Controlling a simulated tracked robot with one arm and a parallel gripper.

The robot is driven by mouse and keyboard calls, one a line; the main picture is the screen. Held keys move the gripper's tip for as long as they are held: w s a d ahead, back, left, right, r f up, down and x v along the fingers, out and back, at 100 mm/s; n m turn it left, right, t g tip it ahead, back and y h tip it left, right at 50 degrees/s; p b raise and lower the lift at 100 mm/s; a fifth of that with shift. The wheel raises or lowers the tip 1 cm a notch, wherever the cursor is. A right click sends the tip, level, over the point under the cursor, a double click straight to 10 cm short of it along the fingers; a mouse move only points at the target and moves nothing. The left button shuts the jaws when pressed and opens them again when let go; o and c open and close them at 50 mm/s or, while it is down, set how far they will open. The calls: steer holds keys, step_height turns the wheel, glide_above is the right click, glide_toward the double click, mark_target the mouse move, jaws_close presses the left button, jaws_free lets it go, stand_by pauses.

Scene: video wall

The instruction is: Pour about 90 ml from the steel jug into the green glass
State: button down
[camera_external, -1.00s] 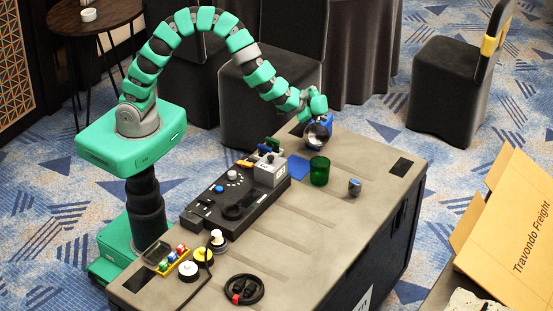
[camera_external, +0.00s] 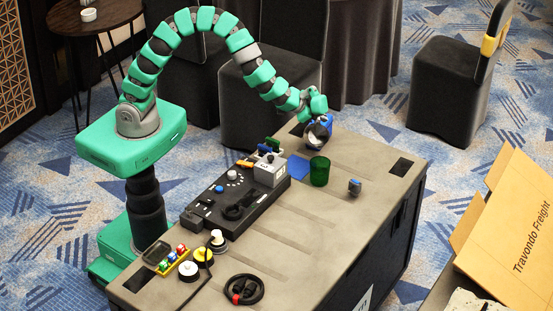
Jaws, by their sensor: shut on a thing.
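The steel jug (camera_external: 317,135) is small and dark in the external view, near the far edge of the case top. My gripper (camera_external: 325,119) is shut on it, with blue parts beside it. The jug looks tilted, its round mouth facing the camera and lower left. The green glass (camera_external: 319,171) stands upright on the case top, just in front of the jug and apart from it. I cannot see any liquid stream or the level in the glass.
A blue cloth or pad (camera_external: 298,167) lies left of the glass. A black control panel (camera_external: 236,201) with a grey box (camera_external: 269,171) is further left. A small grey-blue object (camera_external: 354,187) stands right of the glass.

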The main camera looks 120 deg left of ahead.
steer(key=shift+a, duration=0.1)
steer(key=shift+s+a+f+n+t+h, duration=0.2)
steer(key=shift+s+a+n+t+h, duration=0.15)
steer(key=shift+n+h, duration=0.2)
steer(key=shift+s+a+r+n+t+h, duration=0.1)
steer(key=shift+a+r+n+t+h, duration=0.15)
steer(key=shift+r+t+h, duration=0.25)
steer(key=shift+s+a+n+h+b, duration=0.4)
steer(key=shift+s+a+h+b, duration=0.2)
steer(key=shift+b, duration=0.25)
steer(key=b, duration=0.1)
steer(key=a+f+t+h+b, duration=0.1)
steer(key=shift+s+f+n+b, duration=0.2)
steer(key=shift+f+n+b, duration=0.05)
steer(key=shift+n+b, duration=0.05)
steer(key=shift+s+a+n+t+h+b, duration=0.3)
steer(key=shift+a+n+t+h+b, duration=0.15)
steer(key=shift+t+b, duration=0.35)
steer(key=shift+s+a+f+n+t+h+b, duration=0.2)
steer(key=shift+n+h+b, duration=0.35)
steer(key=shift+b, duration=0.5)
